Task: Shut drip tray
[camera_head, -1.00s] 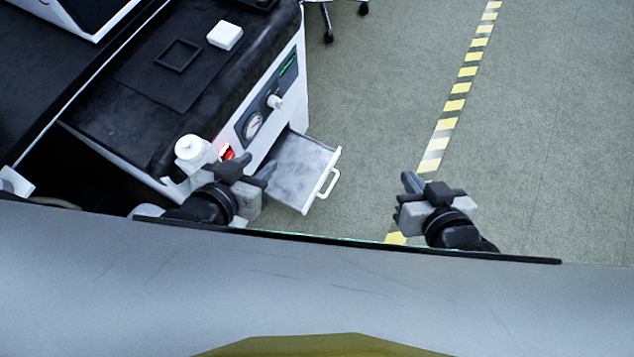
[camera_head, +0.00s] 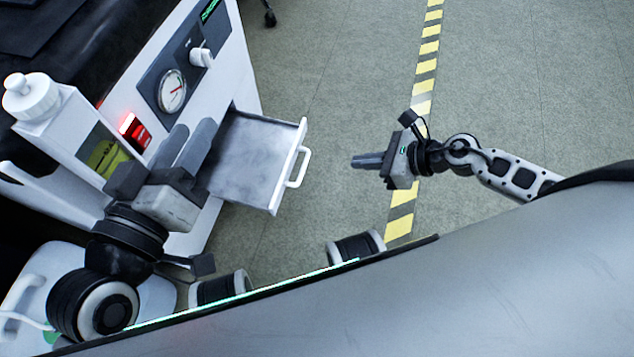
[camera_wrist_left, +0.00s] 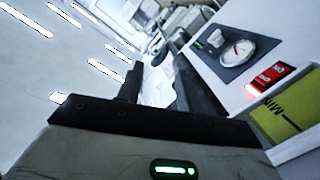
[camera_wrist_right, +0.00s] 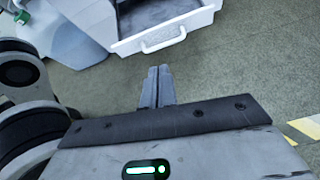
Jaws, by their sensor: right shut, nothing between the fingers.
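The drip tray (camera_head: 245,160) is a grey, shallow drawer with a white rim. It stands pulled out from the white machine's front. Its white handle (camera_head: 298,168) faces right, and shows in the right wrist view (camera_wrist_right: 163,38). My right gripper (camera_head: 354,161) is shut and empty, to the right of the handle and apart from it. In the right wrist view its closed fingers (camera_wrist_right: 157,72) point toward the tray front. My left gripper (camera_head: 188,135) is open and empty in front of the machine, left of the tray; it overlaps the tray's left edge in the head view.
The machine's front (camera_head: 225,60) carries a gauge (camera_head: 172,90), a white knob (camera_head: 201,57) and a lit red switch (camera_head: 134,131).

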